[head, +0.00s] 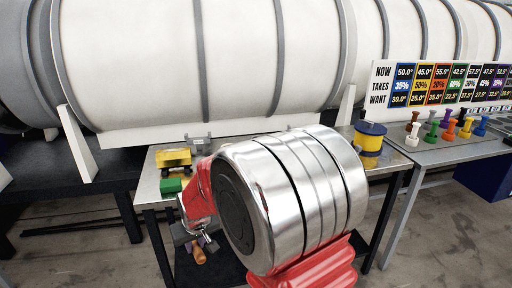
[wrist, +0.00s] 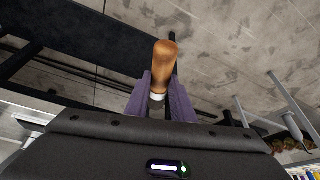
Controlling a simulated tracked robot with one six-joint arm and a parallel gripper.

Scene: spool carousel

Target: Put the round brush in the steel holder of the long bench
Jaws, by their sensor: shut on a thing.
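My gripper (head: 203,241) hangs in front of the small steel-topped table, below the level of its top. In the wrist view its two purple fingers (wrist: 160,98) are shut on the round brush (wrist: 164,62), by its orange-brown wooden handle with a pale metal collar. The handle end also shows in the head view, as a small brown piece (head: 199,256) below the gripper. The brush's head is hidden. A small grey metal fitting (head: 197,144) at the table's back edge may be the steel holder; I cannot tell for certain.
The small table (head: 150,192) carries a yellow block (head: 173,158), a green block (head: 171,186) and a blue-lidded yellow tin (head: 370,140). A right-hand bench (head: 428,153) holds several coloured pegs (head: 465,129) below a number board (head: 440,85). My arm hides much of the table.

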